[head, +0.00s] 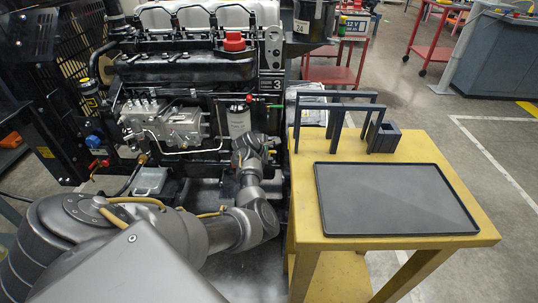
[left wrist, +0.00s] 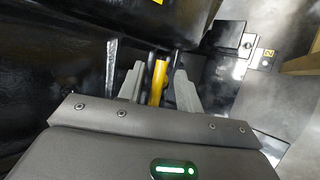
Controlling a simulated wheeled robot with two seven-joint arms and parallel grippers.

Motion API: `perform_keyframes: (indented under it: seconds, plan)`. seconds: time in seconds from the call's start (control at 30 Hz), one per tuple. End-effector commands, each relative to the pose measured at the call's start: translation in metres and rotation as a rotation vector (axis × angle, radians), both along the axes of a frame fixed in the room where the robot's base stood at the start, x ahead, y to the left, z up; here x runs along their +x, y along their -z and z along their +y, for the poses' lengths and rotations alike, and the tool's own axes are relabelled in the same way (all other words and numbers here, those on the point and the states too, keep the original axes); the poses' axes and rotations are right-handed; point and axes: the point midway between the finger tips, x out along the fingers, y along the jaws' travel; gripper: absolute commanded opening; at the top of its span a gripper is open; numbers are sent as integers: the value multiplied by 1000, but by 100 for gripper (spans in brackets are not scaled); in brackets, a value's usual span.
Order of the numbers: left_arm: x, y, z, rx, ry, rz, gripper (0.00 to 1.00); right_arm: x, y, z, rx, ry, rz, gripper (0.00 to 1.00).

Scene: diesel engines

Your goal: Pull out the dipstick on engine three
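Engine three (head: 185,68), a black diesel engine with white covers, a red cap and a "3" plate, stands at the left of the head view. My left gripper (head: 270,142) is low at its right end, by a white filter canister. In the left wrist view, the gripper's two grey fingers (left wrist: 158,88) stand apart on either side of a yellow upright handle (left wrist: 158,80), which looks like the dipstick's. Dark gaps show beside the handle, so I see no clear grip on it. The dipstick's lower part is hidden. My right gripper is not in view.
A yellow table (head: 469,206) stands to the right of the engine, close to my left forearm. It holds a black tray (head: 395,198) and a dark rack (head: 340,108) with a square holder. Red carts (head: 432,52) stand farther back. The floor right of the table is clear.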

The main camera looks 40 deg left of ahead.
Motion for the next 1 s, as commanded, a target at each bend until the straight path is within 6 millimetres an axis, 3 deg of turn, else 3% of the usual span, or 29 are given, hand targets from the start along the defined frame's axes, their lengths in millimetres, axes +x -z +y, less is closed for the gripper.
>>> perform_keyframes:
  seconds: [0.4, 0.7, 1.0]
  plan:
    - [7, 6, 1, 0, -2, 0, 35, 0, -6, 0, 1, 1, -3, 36]
    - [6, 6, 1, 0, -2, 0, 0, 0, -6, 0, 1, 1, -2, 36]
    - [6, 6, 1, 1, -1, 0, 0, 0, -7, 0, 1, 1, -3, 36]
